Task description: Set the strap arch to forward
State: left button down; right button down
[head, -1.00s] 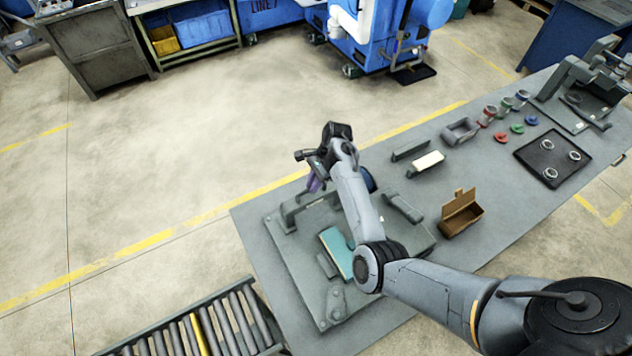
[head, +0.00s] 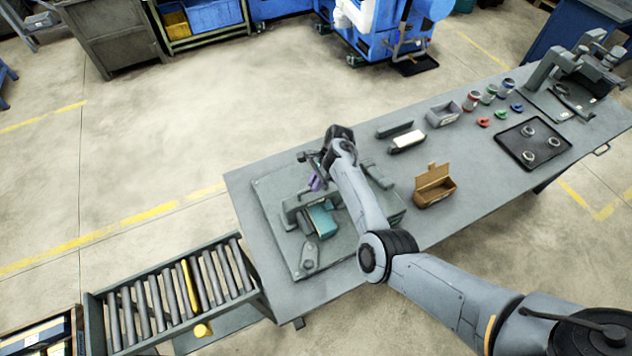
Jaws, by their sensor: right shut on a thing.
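The strap arch (head: 293,207) is a grey bar frame on a flat grey fixture plate (head: 268,198) at the left end of the table. It stands beside a teal block (head: 321,221), close to the block's far left edge. My right gripper (head: 314,184), with a purple part showing at its tip, reaches down to the far end of the arch and is shut on it. The exact contact is small and partly hidden by my wrist. My left gripper is not in view.
A roller conveyor (head: 180,293) stands at the table's left end. On the table (head: 480,205), to the right, are an open brown box (head: 435,187), a grey bin (head: 443,113), a white-topped block (head: 407,141) and a black tray (head: 533,160) with rings.

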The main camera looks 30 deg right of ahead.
jog(key=shift+a+r, duration=0.1)
jog(key=shift+r, duration=0.05)
jog(key=c, duration=1.3)
grip_release()
jog(key=shift+s, duration=0.1)
jog(key=shift+c, duration=0.2)
jog(key=shift+o, duration=1.3)
jog(key=shift+s, duration=0.1)
jog(key=v, duration=1)
jog(key=shift+d+r+b, duration=0.25)
jog(key=shift+d+b, duration=0.05)
jog(key=shift+b, duration=0.1)
